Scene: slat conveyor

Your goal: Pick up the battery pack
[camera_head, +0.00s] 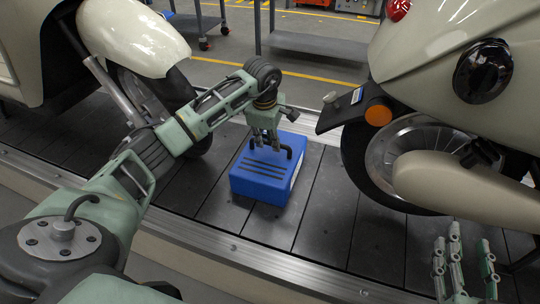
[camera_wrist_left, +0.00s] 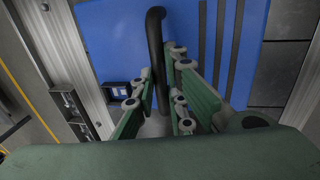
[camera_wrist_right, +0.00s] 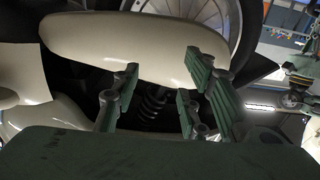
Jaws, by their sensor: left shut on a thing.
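The blue battery pack (camera_head: 262,183) sits on the dark slat conveyor between two cream scooters. It has a black handle on top and dark stripes. My left gripper (camera_head: 266,142) is above the pack at its handle. In the left wrist view, the gripper (camera_wrist_left: 160,95) has its fingers on both sides of the black handle (camera_wrist_left: 155,45), shut on it. The blue top (camera_wrist_left: 115,40) fills much of that view. My right gripper (camera_head: 465,255) is at the lower right, well away from the pack. In the right wrist view, its fingers (camera_wrist_right: 160,90) are spread apart with nothing between them.
One scooter's front wheel (camera_head: 165,100) stands left of the pack. Another scooter's rear wheel (camera_head: 400,160) and its mudguard (camera_head: 345,108) are close on the right. A metal rail (camera_head: 240,250) edges the conveyor in front. The slats (camera_head: 325,215) right of the pack are bare.

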